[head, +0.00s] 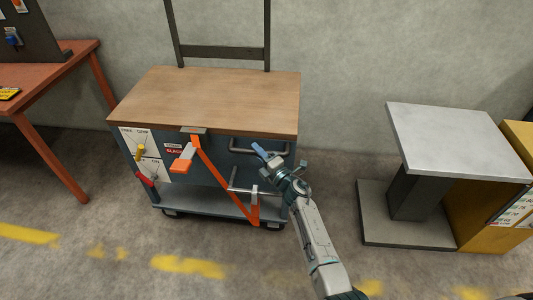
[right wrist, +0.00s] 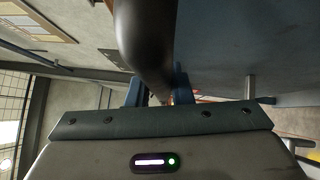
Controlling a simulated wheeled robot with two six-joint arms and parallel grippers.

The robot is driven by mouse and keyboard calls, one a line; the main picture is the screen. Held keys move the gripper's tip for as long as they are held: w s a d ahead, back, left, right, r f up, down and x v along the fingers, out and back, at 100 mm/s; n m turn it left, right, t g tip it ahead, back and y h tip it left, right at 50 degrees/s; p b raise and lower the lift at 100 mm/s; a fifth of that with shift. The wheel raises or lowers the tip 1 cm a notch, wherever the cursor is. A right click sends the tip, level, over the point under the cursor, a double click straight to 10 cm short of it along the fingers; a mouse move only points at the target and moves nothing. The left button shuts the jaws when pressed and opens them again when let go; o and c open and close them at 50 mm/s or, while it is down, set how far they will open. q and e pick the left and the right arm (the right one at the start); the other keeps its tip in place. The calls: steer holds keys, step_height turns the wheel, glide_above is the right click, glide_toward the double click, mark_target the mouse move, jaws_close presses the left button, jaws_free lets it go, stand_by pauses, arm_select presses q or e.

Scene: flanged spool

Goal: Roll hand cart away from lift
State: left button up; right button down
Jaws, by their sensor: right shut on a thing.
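The hand cart (head: 205,98) has a wooden top and a blue-grey body on small casters. It stands against the back wall, left of the lift (head: 450,140), a grey platform on a thick column. Bare floor separates the two. A grey bar handle (head: 240,151) sits on the cart's front, at the right. My right gripper (head: 263,153) is at this handle and shut on it. In the right wrist view the dark handle bar (right wrist: 147,45) passes between the fingers (right wrist: 158,92). My left gripper is out of view.
An orange strap (head: 225,178) hangs across the cart's front, with a red lever (head: 147,180) at its left. An orange table (head: 75,58) stands at the left. A yellow cabinet (head: 470,205) adjoins the lift. The floor in front has worn yellow markings (head: 188,266).

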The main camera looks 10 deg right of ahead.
steer(key=shift+a, duration=0.15)
steer(key=c, duration=1.5)
jaws_free()
steer(key=shift+o, duration=1)
steer(key=shift+a, duration=0.2)
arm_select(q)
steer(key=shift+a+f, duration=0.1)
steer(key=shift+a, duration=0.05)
arm_select(e)
steer(key=shift+d, duration=0.15)
steer(key=shift+s+d+f, duration=0.1)
steer(key=shift+s+d, duration=0.05)
steer(key=shift+s, duration=0.05)
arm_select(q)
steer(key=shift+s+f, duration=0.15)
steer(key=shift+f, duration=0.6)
arm_select(e)
steer(key=v, duration=1)
steer(key=shift+s, duration=0.1)
